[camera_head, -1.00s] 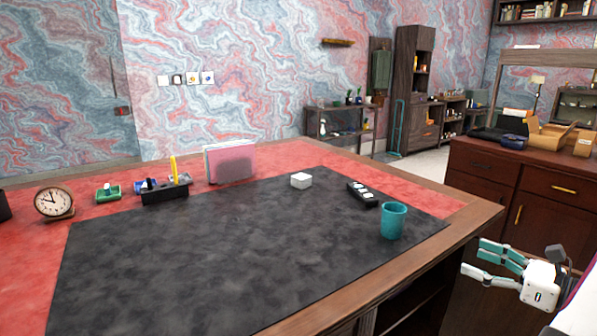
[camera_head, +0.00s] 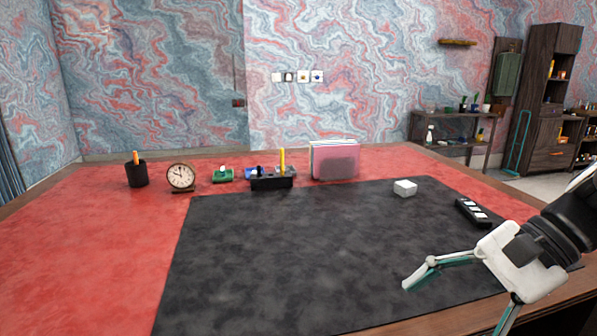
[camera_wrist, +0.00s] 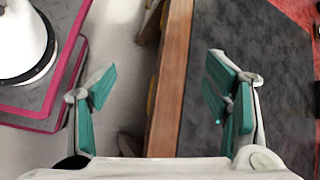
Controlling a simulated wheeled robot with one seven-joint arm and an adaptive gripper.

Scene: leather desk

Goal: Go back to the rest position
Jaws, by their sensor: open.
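My gripper (camera_head: 455,308) is at the lower right in the head view, near the front right edge of the desk. It is open, with its white and teal fingers spread wide. In the wrist view my gripper (camera_wrist: 162,85) has nothing between its fingers. The wooden desk edge (camera_wrist: 170,85) and the floor lie below it, with the dark mat (camera_wrist: 250,60) under the right finger. The teal cup is not visible in either current view.
On the desk are a black remote (camera_head: 473,212), a white box (camera_head: 405,188), pink-covered folders (camera_head: 335,162), a black organizer (camera_head: 271,183), a clock (camera_head: 181,176) and a pen cup (camera_head: 137,173). The middle of the dark mat (camera_head: 290,250) is clear.

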